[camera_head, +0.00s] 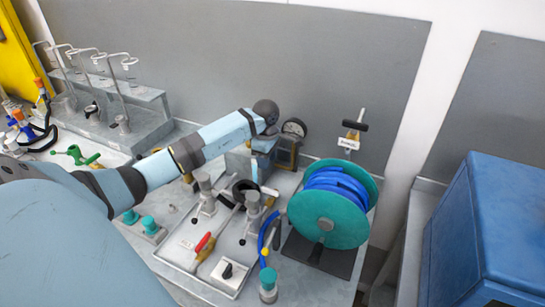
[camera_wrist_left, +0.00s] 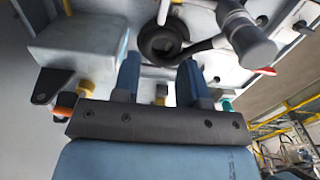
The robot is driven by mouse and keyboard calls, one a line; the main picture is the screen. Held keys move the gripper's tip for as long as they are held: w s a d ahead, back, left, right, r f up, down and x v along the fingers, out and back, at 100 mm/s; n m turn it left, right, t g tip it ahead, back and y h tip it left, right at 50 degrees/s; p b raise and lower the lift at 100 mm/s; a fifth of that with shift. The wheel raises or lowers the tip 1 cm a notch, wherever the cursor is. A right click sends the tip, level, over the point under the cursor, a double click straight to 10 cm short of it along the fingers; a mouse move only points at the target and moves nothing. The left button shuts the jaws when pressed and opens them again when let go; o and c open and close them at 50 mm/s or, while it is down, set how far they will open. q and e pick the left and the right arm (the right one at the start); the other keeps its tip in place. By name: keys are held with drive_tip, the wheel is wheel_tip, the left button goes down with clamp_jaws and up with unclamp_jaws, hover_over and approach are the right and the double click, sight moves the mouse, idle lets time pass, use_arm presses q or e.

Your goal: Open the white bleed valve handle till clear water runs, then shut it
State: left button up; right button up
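My left arm reaches across the bench, and its gripper (camera_head: 256,168) hangs over the pipework by the grey pump block, mostly hidden by the wrist. In the left wrist view the two blue fingers (camera_wrist_left: 158,82) stand apart with nothing clearly held between them. A black round fitting (camera_wrist_left: 163,40) and a grey cylinder (camera_wrist_left: 254,46) lie beyond them. A small yellow part (camera_wrist_left: 161,92) shows in the gap, its distance unclear. I cannot surely pick out the white bleed valve handle; the pipework near the gripper is partly hidden. No running water can be made out. My right gripper is not in view.
A red-handled valve (camera_head: 203,243) and a white box with a black knob (camera_head: 229,272) stand in the tray. A teal hose reel (camera_head: 325,222) is close on the right. A teal-topped jar (camera_head: 268,285) stands in front. A blue cabinet (camera_head: 485,240) is far right.

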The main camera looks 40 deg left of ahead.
sight(266, 188)
use_arm(q)
wheel_tip(266, 188, down, 13)
drive_tip(key=shift+s+r+p, duration=0.1)
drive_tip(key=shift+s+p, duration=0.05)
drive_tip(key=shift+p, duration=1.1)
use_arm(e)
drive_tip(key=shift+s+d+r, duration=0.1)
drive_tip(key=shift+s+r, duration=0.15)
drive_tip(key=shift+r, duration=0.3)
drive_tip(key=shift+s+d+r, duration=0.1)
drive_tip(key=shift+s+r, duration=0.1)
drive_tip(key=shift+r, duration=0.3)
use_arm(q)
drive_tip(key=shift+c, duration=0.4)
clamp_jaws()
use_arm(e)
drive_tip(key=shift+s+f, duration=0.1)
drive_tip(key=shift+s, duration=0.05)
